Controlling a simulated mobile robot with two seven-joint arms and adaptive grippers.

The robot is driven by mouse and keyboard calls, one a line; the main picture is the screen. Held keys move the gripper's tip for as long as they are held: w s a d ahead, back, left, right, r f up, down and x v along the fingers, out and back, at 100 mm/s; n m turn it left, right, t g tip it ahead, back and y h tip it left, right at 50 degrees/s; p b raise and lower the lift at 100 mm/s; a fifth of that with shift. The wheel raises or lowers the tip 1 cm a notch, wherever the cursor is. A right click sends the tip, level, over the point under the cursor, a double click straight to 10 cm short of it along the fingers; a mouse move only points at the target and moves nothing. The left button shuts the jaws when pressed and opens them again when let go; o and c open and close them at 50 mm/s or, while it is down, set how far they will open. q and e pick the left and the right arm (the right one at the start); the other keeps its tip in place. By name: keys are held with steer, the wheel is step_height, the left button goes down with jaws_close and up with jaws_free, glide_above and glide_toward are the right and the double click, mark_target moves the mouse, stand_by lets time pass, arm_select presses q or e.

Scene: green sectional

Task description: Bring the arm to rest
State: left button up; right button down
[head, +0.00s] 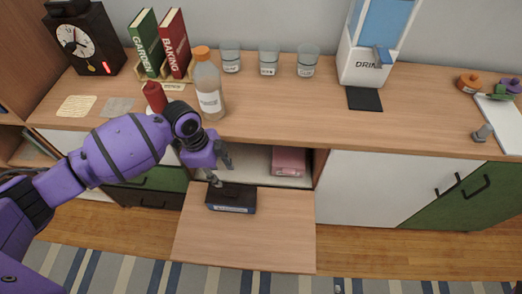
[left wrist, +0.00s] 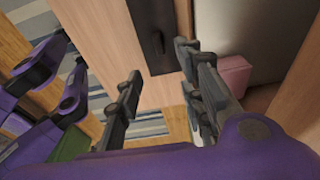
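My left arm reaches in from the left in the head view. My left gripper (head: 221,172) is open and empty, its fingers pointing down just above a dark box with a black handle (head: 231,196). The box rests on the lowered wooden flap (head: 275,235) of the cabinet. In the left wrist view the fingers of my left gripper (left wrist: 160,98) stand apart with nothing between them. The dark box (left wrist: 152,35) shows beyond them. My right gripper is not seen; purple parts of mine show at the left of the wrist view.
A pink box (head: 289,161) sits inside the open compartment. A bottle with an orange cap (head: 209,92) and a red-topped container (head: 154,97) stand on the countertop (head: 280,115) close to my left arm. Glasses, books, a clock and a drink dispenser (head: 366,55) stand farther back.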

arm_select(q)
steer(key=shift+r, duration=0.15)
